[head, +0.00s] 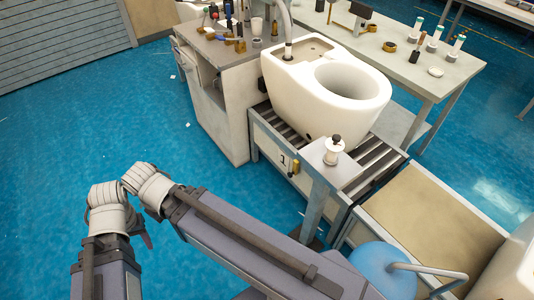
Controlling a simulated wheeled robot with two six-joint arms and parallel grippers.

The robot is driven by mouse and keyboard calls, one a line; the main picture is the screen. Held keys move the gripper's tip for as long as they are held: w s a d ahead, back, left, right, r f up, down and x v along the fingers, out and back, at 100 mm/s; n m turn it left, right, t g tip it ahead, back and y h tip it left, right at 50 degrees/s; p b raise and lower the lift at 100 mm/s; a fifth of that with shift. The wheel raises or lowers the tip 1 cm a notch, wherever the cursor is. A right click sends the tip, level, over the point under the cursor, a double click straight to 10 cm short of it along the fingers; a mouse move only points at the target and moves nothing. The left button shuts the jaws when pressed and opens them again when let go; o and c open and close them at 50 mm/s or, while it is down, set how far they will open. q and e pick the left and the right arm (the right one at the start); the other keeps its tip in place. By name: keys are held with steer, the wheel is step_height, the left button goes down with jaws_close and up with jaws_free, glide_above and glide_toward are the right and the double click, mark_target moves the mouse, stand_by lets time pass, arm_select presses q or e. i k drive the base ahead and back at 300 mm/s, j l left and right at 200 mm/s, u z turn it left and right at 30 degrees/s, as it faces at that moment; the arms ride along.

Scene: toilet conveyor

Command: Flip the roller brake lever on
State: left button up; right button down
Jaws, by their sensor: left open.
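A small yellow lever-like part (295,167), which looks like the roller brake lever, sits on the side rail of the roller conveyor (270,135), right of a plate marked 1. It is too small to tell which way it is set. A white toilet bowl (310,100) rests on the rollers. My left arm reaches in at the lower left, bent at its white joints, well to the left of the lever and apart from it. The jaws of its gripper are hard to make out, and nothing held shows. My right gripper is not in view.
A post with a small plate holds a white cylinder with a black knob (334,149) in front of the conveyor. A grey cabinet (230,110) with tools stands at its left, a workbench (430,80) behind. A tan-topped box (430,225) is at right. Blue floor is clear at left.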

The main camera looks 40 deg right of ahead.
mark_target(295, 162)
steer(key=i, duration=1.45)
steer(key=z, duration=1.4)
steer(key=i+j, duration=0.05)
